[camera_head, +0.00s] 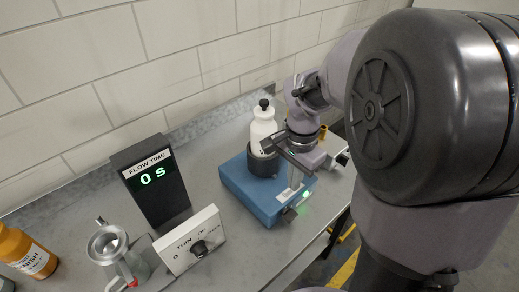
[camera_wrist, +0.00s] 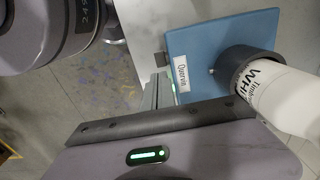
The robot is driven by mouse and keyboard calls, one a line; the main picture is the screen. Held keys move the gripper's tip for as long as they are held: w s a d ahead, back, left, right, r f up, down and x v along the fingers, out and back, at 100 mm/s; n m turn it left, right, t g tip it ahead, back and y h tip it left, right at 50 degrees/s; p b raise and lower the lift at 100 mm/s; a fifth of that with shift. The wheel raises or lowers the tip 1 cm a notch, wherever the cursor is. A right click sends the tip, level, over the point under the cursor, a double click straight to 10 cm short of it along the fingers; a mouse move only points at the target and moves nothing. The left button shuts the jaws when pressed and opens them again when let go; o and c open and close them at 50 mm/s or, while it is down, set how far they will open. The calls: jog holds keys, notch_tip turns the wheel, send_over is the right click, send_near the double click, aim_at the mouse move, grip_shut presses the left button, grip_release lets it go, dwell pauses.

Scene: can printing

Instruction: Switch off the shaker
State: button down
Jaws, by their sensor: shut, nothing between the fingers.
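The shaker (camera_head: 240,185) is a blue box on the grey bench, with a dark round holder (camera_head: 262,163) on top. A white bottle (camera_head: 263,128) with a black cap stands in the holder. Green light shows at the shaker's front right edge; the switch itself is too small to make out. My gripper (camera_head: 288,196) points down at that front edge, its thin fingers together and empty. I cannot tell whether they touch the box. In the wrist view my fingers (camera_wrist: 160,82) are beside the labelled side of the shaker (camera_wrist: 215,48); the bottle (camera_wrist: 285,97) lies right of them.
Left of the shaker stand a black flow-time display (camera_head: 150,185) reading 0 s, a white panel with a black knob (camera_head: 190,240), a metal cup (camera_head: 108,245) and an orange bottle (camera_head: 25,253). A tiled wall runs behind. The bench's front edge is close to my gripper.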

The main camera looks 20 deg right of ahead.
aim_at(288, 217)
jog(key=f+b, duration=0.2)
jog(key=f, duration=0.2)
jog(key=f+b, duration=0.2)
jog(key=f, duration=0.3)
jog(key=f+b, duration=0.1)
jog(key=f, duration=0.4)
jog(key=shift+s+a+b, duration=0.1)
jog(key=shift+s+b, duration=0.15)
jog(key=shift+b, duration=0.15)
jog(key=shift+w, duration=0.1)
jog(key=shift+a+h, duration=0.1)
jog(key=shift+h, duration=0.2)
